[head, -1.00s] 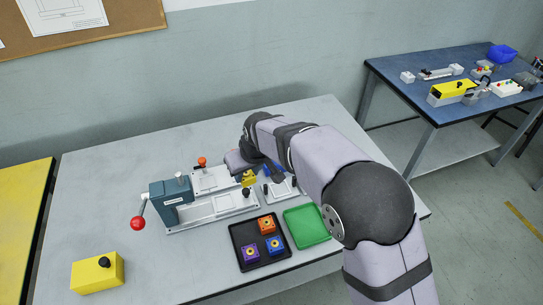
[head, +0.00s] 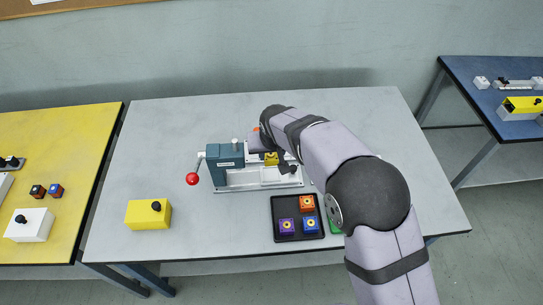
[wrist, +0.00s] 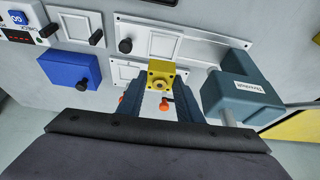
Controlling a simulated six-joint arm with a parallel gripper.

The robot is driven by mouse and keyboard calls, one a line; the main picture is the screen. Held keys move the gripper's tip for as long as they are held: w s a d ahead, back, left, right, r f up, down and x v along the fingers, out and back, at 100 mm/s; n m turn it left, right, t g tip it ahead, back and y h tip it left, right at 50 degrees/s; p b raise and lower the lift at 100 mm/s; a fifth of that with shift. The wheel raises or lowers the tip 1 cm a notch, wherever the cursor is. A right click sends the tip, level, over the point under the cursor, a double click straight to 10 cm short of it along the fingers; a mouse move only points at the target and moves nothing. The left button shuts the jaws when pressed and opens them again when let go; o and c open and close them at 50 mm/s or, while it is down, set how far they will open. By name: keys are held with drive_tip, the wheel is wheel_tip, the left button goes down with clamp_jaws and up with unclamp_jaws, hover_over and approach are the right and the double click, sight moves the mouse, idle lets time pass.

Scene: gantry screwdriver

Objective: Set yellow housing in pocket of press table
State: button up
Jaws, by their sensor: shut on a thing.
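The yellow housing (wrist: 161,72) is a small block with a round hole, held between the two blue-grey fingers of my gripper (wrist: 157,86). In the head view the yellow housing (head: 271,158) shows beside the teal press (head: 225,158), with my arm partly in front of it. The press table (head: 235,178) is a light plate in front of the press. In the wrist view the press table's square pocket (wrist: 165,43) looks empty, beyond the housing. The housing appears above the plates, though the gap is hard to judge.
A black tray (head: 275,236) holds orange, blue and purple blocks. A red-knobbed lever (head: 192,179) sticks out left of the press. A yellow box (head: 148,215) stands front left. The table's back left is clear.

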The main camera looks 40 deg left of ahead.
drive_tip(key=shift+r, duration=0.1)
idle(0.3)
drive_tip(key=shift+f+b, duration=2.05)
drive_tip(key=shift+f, duration=0.9)
drive_tip(key=shift+f+b, duration=0.45)
drive_tip(key=shift+f, duration=0.25)
idle(0.5)
drive_tip(key=o, duration=1.4)
drive_tip(key=shift+r, duration=0.15)
drive_tip(key=shift+r+p, duration=2.75)
drive_tip(key=shift+r, duration=1.1)
